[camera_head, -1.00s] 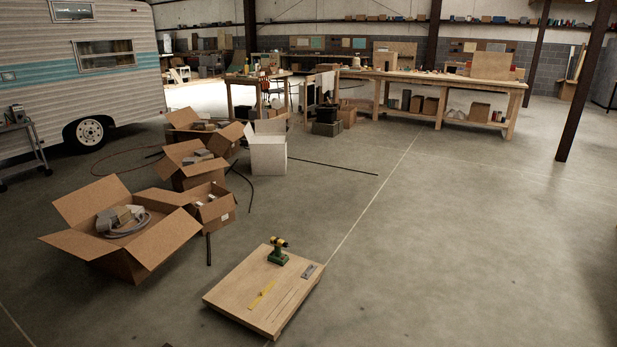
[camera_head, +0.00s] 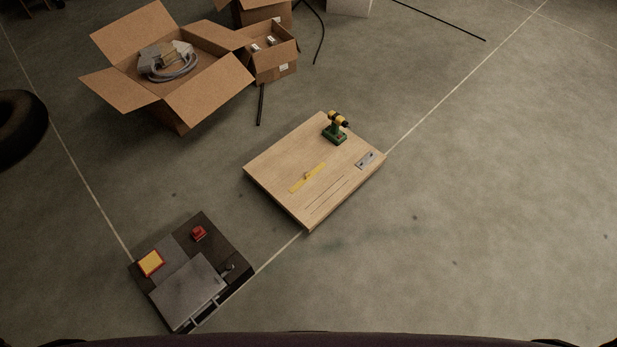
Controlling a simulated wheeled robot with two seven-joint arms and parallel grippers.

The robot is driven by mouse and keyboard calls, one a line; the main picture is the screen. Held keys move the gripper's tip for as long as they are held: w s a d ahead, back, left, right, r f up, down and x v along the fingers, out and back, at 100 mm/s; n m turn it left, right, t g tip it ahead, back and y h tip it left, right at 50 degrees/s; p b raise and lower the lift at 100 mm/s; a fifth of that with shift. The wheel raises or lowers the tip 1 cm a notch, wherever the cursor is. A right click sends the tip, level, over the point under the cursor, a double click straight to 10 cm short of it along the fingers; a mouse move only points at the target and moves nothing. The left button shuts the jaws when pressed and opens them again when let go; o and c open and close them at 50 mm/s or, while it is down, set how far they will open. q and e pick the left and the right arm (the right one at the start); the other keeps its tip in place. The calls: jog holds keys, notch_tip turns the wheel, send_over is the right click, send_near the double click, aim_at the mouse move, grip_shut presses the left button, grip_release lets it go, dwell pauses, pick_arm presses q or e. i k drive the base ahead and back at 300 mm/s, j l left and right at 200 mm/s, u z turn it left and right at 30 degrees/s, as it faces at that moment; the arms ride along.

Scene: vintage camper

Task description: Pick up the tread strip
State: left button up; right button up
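No piece can be clearly identified as the tread strip. Candidates are a short dark strip (camera_head: 261,105) on the floor beside the boxes, a long thin dark strip (camera_head: 440,20) on the floor at the top, and a curved dark strip (camera_head: 321,42) by the small box. A low wooden platform (camera_head: 270,180) in the middle bears a yellow strip-like piece (camera_head: 298,183), thin dark lines or rods, a small grey metal plate (camera_head: 365,160) and a green and yellow drill (camera_head: 335,131). Neither of my grippers is in view.
An open cardboard box (camera_head: 190,98) with a grey coiled hose stands upper left, a smaller box (camera_head: 275,70) beside it. A dark low unit (camera_head: 215,238) with a red piece and grey panel is lower left. A tyre (camera_head: 20,128) is at the left edge. Right floor is clear.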

aim_at(310, 175)
jog(key=i+l+u, duration=0.1)
jog(key=u, duration=0.25)
jog(key=i+l+u, duration=0.1)
jog(key=u, duration=0.25)
jog(key=l+u, duration=0.35)
jog(key=i+l+u, duration=0.15)
jog(key=l+u, duration=0.2)
jog(key=l, duration=0.95)
jog(key=l+u, duration=0.35)
jog(key=l, duration=0.9)
